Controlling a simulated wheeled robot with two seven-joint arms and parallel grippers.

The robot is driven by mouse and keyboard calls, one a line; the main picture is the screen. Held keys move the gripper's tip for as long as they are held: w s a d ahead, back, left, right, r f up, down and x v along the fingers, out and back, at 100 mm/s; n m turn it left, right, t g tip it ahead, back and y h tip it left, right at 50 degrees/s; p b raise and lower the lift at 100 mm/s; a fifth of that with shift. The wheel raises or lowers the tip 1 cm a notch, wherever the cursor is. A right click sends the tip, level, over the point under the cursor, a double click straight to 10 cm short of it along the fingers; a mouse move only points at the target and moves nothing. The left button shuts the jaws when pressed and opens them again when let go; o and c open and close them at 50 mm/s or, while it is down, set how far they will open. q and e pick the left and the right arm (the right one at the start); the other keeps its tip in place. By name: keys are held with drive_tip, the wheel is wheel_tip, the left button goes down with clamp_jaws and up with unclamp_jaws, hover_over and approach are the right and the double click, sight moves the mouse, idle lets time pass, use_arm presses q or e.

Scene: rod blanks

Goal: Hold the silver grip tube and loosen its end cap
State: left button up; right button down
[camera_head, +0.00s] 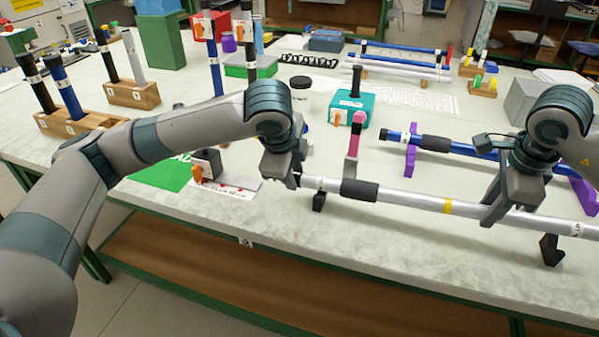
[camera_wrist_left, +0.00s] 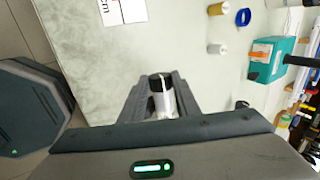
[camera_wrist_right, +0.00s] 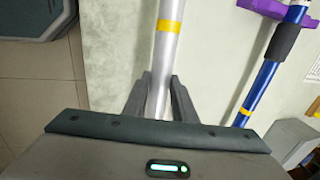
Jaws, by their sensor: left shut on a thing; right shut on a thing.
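The silver grip tube (camera_head: 405,198) lies level along the front of the table, with a black grip sleeve (camera_head: 360,190) and a yellow band (camera_head: 447,206). The band also shows in the right wrist view (camera_wrist_right: 169,27). My right gripper (camera_head: 496,212) is shut around the tube, right of the yellow band. My left gripper (camera_head: 292,178) is shut at the tube's left end. In the left wrist view a dark end piece (camera_wrist_left: 160,80), seemingly the end cap, sits between its fingers; they mostly hide it in the head view.
Black supports (camera_head: 319,202) (camera_head: 550,250) stand under the tube. Behind it, a blue tube (camera_head: 470,151) rests on purple stands (camera_head: 410,152). A pink upright piece (camera_head: 354,145) and a teal box (camera_head: 352,108) stand close behind. The table's front edge is near.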

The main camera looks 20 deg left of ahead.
use_arm(q)
drive_tip(key=shift+w, duration=0.1)
drive_tip(key=g, duration=0.2)
drive_tip(key=shift+w+r+g, duration=0.1)
drive_tip(key=shift+w+g, duration=0.2)
drive_tip(key=g, duration=0.2)
drive_tip(key=w+g, duration=0.1)
drive_tip(key=g, duration=0.4)
drive_tip(key=shift+w+m+g, duration=0.15)
drive_tip(key=shift+m+g, duration=0.15)
drive_tip(key=shift+w+d+f+g, duration=0.1)
drive_tip(key=shift+f+g, duration=0.1)
drive_tip(key=shift+g, duration=0.4)
drive_tip(key=shift+w+d+f+g, duration=0.1)
drive_tip(key=shift+f+g, duration=0.05)
drive_tip(key=shift+g, duration=0.45)
drive_tip(key=shift+w+a+r+g, duration=0.1)
drive_tip(key=shift+a+g, duration=0.05)
drive_tip(key=shift+g, duration=0.15)
drive_tip(key=o, duration=1.1)
drive_tip(key=shift+c, duration=0.2)
